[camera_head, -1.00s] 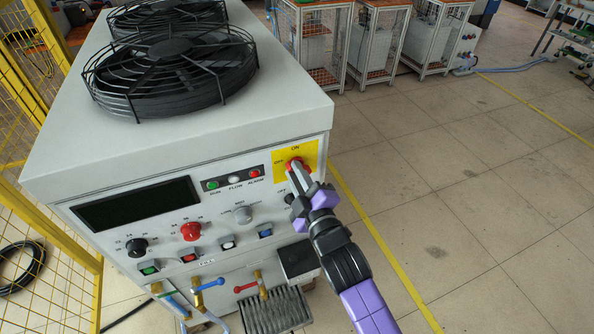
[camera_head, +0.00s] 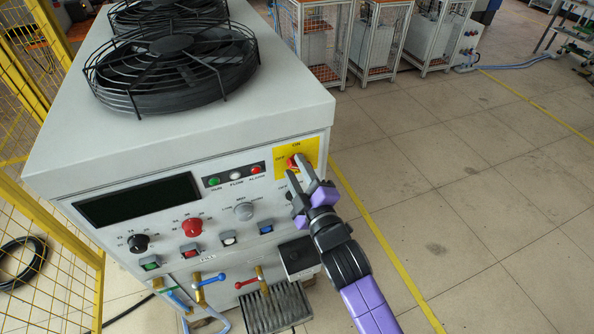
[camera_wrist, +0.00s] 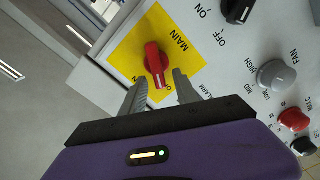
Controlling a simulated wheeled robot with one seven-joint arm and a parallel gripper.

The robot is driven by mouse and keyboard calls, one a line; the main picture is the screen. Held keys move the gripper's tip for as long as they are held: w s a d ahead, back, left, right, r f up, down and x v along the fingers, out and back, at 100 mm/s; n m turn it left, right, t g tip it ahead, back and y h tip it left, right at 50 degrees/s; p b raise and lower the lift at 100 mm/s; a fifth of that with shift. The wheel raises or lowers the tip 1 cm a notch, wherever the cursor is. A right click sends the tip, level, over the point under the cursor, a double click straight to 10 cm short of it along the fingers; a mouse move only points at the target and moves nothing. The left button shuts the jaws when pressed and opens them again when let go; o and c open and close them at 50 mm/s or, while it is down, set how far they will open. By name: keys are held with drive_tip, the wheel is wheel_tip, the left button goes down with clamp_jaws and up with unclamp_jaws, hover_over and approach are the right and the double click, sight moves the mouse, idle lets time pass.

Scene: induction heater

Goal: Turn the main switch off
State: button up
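The main switch is a red rotary knob (camera_head: 292,162) on a yellow plate (camera_head: 309,146) at the upper right of the machine's front panel. In the wrist view the knob (camera_wrist: 154,62) stands upright in the picture, its lower end towards my gripper (camera_wrist: 160,79). The plate's labels near my fingers are partly hidden, so I cannot tell the setting for sure. My gripper (camera_head: 298,165) is open and empty. Its fingertips are spread on either side of the knob's lower end, with visible gaps to it.
A black knob (camera_wrist: 238,10), a grey knob (camera_wrist: 276,75) and a red knob (camera_wrist: 293,120) sit nearby on the panel. Indicator lamps (camera_head: 235,178) are left of the switch. Fans (camera_head: 172,65) top the machine. A yellow mesh fence (camera_head: 40,180) stands left; the floor (camera_head: 450,220) at right is clear.

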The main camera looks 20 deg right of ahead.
drive_tip(key=shift+s+f, duration=0.1)
drive_tip(key=shift+s, duration=0.4)
drive_tip(key=s+b, duration=0.2)
drive_tip(key=s, duration=0.4)
drive_tip(key=shift+s, duration=0.4)
